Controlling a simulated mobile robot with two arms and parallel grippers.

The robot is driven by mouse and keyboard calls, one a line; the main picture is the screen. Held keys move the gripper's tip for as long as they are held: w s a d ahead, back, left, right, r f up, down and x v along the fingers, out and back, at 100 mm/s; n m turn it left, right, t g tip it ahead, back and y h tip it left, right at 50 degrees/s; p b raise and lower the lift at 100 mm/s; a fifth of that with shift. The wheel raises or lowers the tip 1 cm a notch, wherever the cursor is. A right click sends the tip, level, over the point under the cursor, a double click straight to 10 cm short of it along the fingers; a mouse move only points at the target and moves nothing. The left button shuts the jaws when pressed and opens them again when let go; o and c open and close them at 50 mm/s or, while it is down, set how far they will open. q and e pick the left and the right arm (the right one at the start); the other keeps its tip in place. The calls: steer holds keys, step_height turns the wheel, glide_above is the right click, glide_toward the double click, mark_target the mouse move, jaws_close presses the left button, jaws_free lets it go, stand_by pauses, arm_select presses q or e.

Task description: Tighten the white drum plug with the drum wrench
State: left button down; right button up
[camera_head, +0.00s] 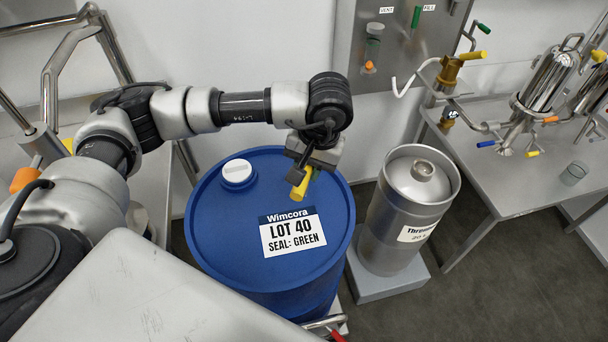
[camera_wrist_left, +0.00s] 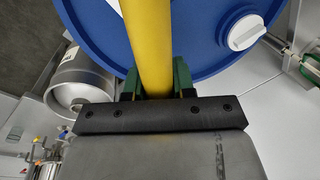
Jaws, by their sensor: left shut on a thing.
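The white drum plug (camera_head: 238,171) sits in the top of the blue drum (camera_head: 215,225), toward its far left edge. It also shows in the left wrist view (camera_wrist_left: 246,31). My left gripper (camera_head: 301,172) is over the right far part of the drum top, to the right of the plug and apart from it. It is shut on the yellow handle of what looks like the drum wrench (camera_head: 300,187), which fills the middle of the left wrist view (camera_wrist_left: 148,40). The wrench's far end is out of the wrist view. My right gripper is not in view.
The drum label (camera_head: 292,233) reads "LOT 40 SEAL: GREEN". A steel keg (camera_head: 390,225) stands on a grey block right of the drum. A steel bench (camera_head: 470,140) with valves and tanks is at the right. A wall panel (camera_head: 400,45) holds a vial.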

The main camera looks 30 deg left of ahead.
arm_select(q)
steer(key=w+a+n+g+h+p, duration=0.1)
steer(key=w+a+n+h+p, duration=0.2)
steer(key=n, duration=2.1)
steer(key=w+a+p, duration=0.1)
steer(key=w+a, duration=0.4)
steer(key=w, duration=0.1)
steer(key=shift+a+f+n+h, duration=0.4)
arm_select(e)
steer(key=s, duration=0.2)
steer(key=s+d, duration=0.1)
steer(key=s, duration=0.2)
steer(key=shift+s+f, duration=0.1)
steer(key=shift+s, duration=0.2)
arm_select(q)
steer(key=shift+d, duration=0.1)
steer(key=shift+f+b, duration=1.7)
steer(key=shift+f, duration=0.75)
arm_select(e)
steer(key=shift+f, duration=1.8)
arm_select(q)
steer(key=shift+f+b, duration=0.8)
steer(key=shift+f, duration=0.2)
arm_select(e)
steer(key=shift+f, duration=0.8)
